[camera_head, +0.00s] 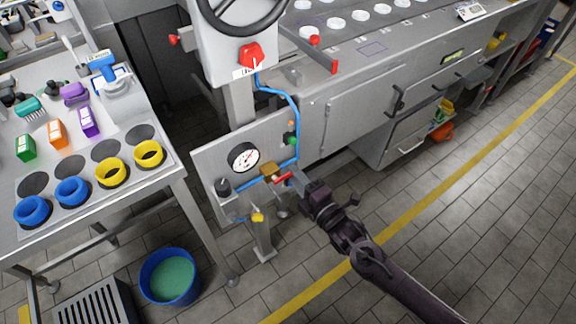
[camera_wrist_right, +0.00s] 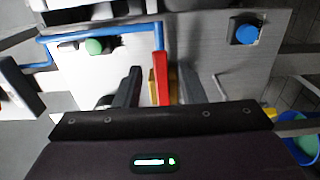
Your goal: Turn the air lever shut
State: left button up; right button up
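The red air lever (camera_head: 283,178) is on a brass valve (camera_head: 268,172) in the blue air line, on the grey panel (camera_head: 215,160) below the machine's wheel. In the right wrist view the lever (camera_wrist_right: 160,75) stands upright, with part of the brass valve (camera_wrist_right: 152,90) showing beside it. My right gripper (camera_head: 291,177) reaches the panel from the lower right. In its wrist view the gripper's fingers (camera_wrist_right: 158,78) are apart, one on each side of the lever, with gaps visible. The lever's lower end is hidden behind the gripper body. My left gripper is not in view.
A pressure gauge (camera_head: 243,157), a black knob (camera_head: 222,186), a green fitting (camera_head: 292,140) and a yellow part (camera_head: 257,217) are close to the valve. A table (camera_head: 150,190) with rings stands left. A blue bucket (camera_head: 170,277) is below. The right floor is open.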

jog(key=shift+x, duration=2.2)
jog(key=shift+f, duration=0.1)
grip_shut()
